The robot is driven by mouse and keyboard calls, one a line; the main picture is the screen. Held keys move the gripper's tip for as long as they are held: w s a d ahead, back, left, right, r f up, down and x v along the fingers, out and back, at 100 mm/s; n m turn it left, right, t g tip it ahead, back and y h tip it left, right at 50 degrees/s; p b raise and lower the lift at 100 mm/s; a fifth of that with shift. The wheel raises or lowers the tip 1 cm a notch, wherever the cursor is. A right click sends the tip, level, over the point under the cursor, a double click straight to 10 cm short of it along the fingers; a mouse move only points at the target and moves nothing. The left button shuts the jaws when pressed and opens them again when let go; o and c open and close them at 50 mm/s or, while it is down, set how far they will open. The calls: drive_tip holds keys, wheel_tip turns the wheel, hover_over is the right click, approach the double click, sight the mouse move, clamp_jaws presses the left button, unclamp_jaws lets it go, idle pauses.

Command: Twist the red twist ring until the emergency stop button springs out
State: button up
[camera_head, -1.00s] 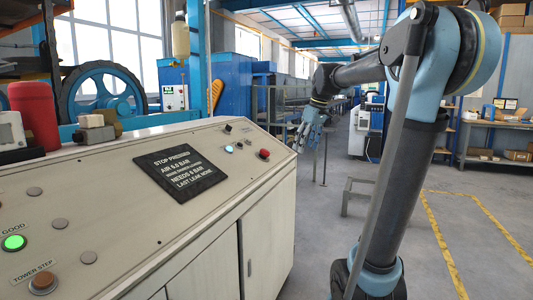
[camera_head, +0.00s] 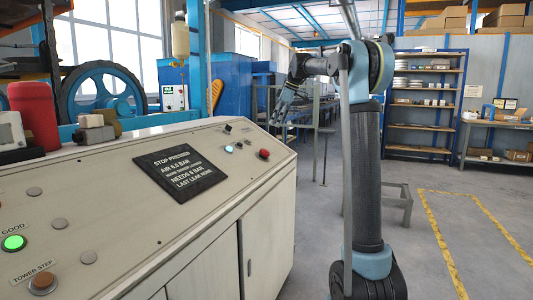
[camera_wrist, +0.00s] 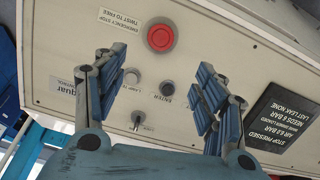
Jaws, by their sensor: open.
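The red emergency stop button (camera_wrist: 161,38) is round, with a lighter red rim that appears to be the twist ring. It sits on the cream panel near the top of the wrist view, beside an "emergency stop, twist to free" label (camera_wrist: 120,22). In the head view the button (camera_head: 264,154) is at the panel's far right end. My gripper (camera_wrist: 157,65) is open and empty, its blue fingers spread wide, with the button ahead between and beyond the tips. In the head view my gripper (camera_head: 281,110) hangs above and beyond the button, apart from it.
A key switch (camera_wrist: 138,118), a dark Enter knob (camera_wrist: 167,89) and a pale button (camera_wrist: 132,77) sit close to the stop button. A black notice (camera_head: 181,175) is on the panel. A red container (camera_head: 35,115) stands at the left. Open floor lies right of the cabinet.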

sight(266, 150)
drive_tip(key=x, duration=1.6)
drive_tip(key=shift+f, duration=0.25)
drive_tip(key=c, duration=1.1)
